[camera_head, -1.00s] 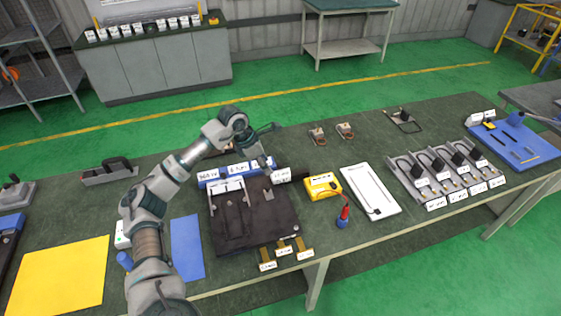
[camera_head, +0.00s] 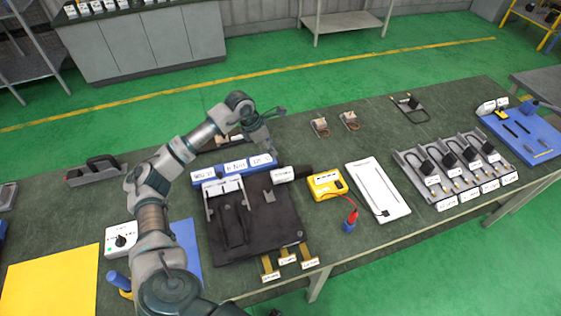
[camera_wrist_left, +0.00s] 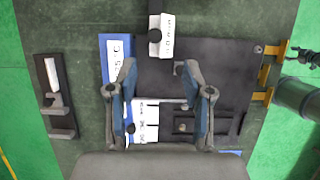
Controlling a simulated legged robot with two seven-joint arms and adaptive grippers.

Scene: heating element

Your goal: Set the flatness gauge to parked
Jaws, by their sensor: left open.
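No part is clearly marked as the flatness gauge. A dark plate (camera_head: 270,217) lies on the bench with a silver bracket (camera_head: 225,186) on its left part. A blue bar (camera_head: 210,181) with several white labels runs along its back edge. A black handle-like piece with a white label (camera_head: 284,174) sits at the back right; it also shows at the top of the wrist view (camera_wrist_left: 155,42). The label texts are too small to read surely. My left gripper (camera_head: 272,138) is over the back of the plate, fingers apart and empty in the wrist view (camera_wrist_left: 160,85).
A white dial box (camera_head: 121,240) stands left of the plate, partly behind my arm. A yellow meter (camera_head: 326,185) and white panel (camera_head: 377,190) lie to the right. Labelled brass tabs (camera_head: 288,257) stick out in front. Bare bench lies behind the meter.

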